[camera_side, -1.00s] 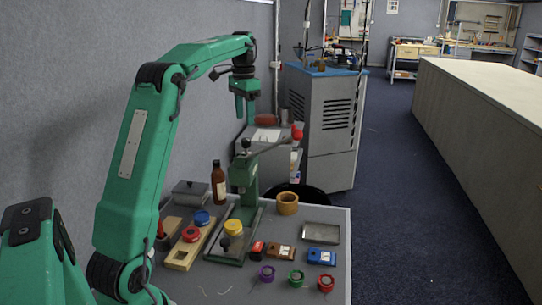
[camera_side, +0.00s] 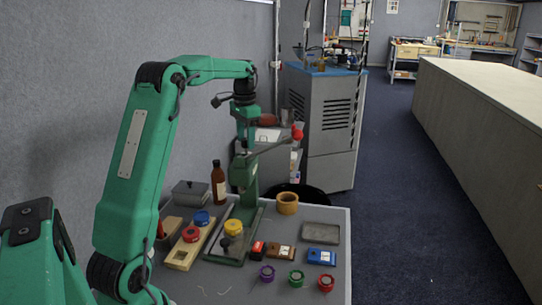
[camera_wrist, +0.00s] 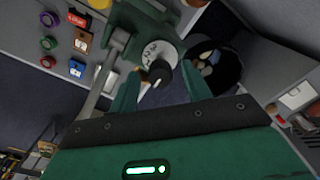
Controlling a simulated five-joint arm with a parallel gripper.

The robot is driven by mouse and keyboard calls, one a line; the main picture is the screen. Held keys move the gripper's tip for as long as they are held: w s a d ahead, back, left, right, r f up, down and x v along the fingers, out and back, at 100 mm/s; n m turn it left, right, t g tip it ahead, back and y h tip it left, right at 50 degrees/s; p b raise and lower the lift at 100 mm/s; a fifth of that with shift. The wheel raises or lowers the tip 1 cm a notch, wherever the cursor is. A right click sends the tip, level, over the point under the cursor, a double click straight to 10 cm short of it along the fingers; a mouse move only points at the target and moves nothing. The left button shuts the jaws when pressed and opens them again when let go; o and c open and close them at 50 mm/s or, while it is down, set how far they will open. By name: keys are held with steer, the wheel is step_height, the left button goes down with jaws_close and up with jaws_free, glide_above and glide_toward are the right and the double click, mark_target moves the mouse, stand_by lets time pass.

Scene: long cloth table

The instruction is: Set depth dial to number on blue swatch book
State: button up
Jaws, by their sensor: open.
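The depth dial (camera_wrist: 160,54), a pale disc with dark marks and a black knob, sits on top of the green press (camera_side: 246,180). My gripper (camera_wrist: 160,84) is open, its two green fingers on either side of the dial's knob in the wrist view; I cannot tell whether they touch it. In the side view my gripper (camera_side: 247,143) hangs just above the press head and hides the dial. The blue swatch book (camera_side: 322,258) lies at the table's front right; it also shows in the wrist view (camera_wrist: 77,67). Its number is too small to read.
The press's red-knobbed lever (camera_side: 297,133) sticks out right beside my gripper. A brown swatch book (camera_side: 281,251), a red one (camera_side: 258,249) and several coloured rings lie in front. A brown bottle (camera_side: 218,183) stands left of the press, a grey tray (camera_side: 320,233) right.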

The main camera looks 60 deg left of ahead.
steer(key=c, duration=1)
steer(key=shift+m, duration=0.4)
steer(key=m, duration=0.3)
steer(key=shift+m, duration=2)
steer(key=o, duration=1)
